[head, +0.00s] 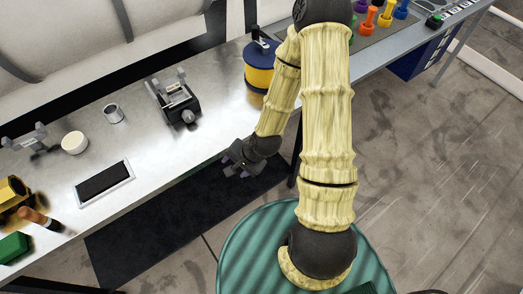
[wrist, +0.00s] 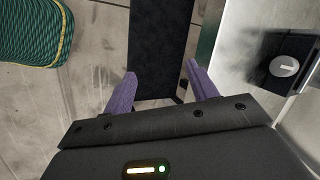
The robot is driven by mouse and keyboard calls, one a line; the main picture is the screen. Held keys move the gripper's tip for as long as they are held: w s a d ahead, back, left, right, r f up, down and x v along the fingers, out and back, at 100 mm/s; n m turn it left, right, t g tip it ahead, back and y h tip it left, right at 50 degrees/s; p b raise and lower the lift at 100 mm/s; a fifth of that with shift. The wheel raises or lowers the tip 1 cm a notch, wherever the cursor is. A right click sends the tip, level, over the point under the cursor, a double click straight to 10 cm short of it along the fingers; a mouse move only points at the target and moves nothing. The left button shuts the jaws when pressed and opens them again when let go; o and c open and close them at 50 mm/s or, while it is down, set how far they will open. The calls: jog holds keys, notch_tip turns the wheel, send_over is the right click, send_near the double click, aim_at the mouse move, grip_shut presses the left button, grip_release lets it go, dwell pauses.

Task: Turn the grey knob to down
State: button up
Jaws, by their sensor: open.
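The grey knob (head: 187,116) is on the front of a black and grey device (head: 174,98) on the metal bench. In the wrist view the round knob (wrist: 284,66) shows at the far right on a black face, with a pale pointer line; which way it points relative to the device I cannot tell surely. My gripper (head: 238,162) hangs in front of the bench's front edge, to the right of and nearer than the knob, not touching it. Its purple fingers (wrist: 161,74) are apart with nothing between them.
On the bench (head: 143,128) are a white round tub (head: 74,142), a small metal cup (head: 113,112), a dark framed pad (head: 104,183) and a yellow and blue canister (head: 259,68). A black mat (head: 170,225) lies on the floor below. Bench space before the device is clear.

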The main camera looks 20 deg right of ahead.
jog(key=s+d+r+n+g+h+b, duration=0.1)
jog(key=s+d+r+n+h+b, duration=0.2)
jog(key=d+r+n+b, duration=0.3)
notch_tip(320, 180, up, 4)
jog(key=d+n+h, duration=0.1)
jog(key=n, duration=0.1)
jog(key=shift+d+n, duration=0.15)
jog(key=shift+n, duration=0.25)
dwell(0.5)
jog(key=shift+s+r, duration=0.1)
